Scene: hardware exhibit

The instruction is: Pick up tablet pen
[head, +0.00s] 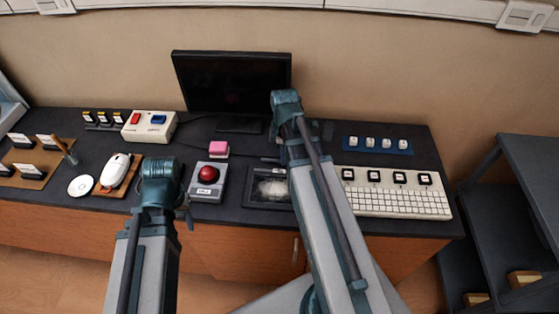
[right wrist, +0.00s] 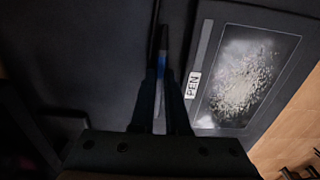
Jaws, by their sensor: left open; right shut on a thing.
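The tablet pen (right wrist: 161,45), thin and dark with a blue part, is between the fingers of my right gripper (right wrist: 160,82) in the right wrist view. The fingers are shut on it, close beside the drawing tablet (right wrist: 204,40), which bears a PEN label. In the head view the tablet (head: 250,188) lies on the dark desk, its right part hidden by my right arm. My right gripper (head: 283,150) is mostly hidden behind its own wrist there. My left gripper (head: 186,208) is open, near the desk's front edge, mostly hidden by its wrist.
A red button box (head: 208,190) stands between my left arm and the tablet. A monitor (head: 232,82) and a pink block (head: 219,149) are behind. A white keyboard (head: 400,203) is right of my right arm; a mouse (head: 115,170) is at the left.

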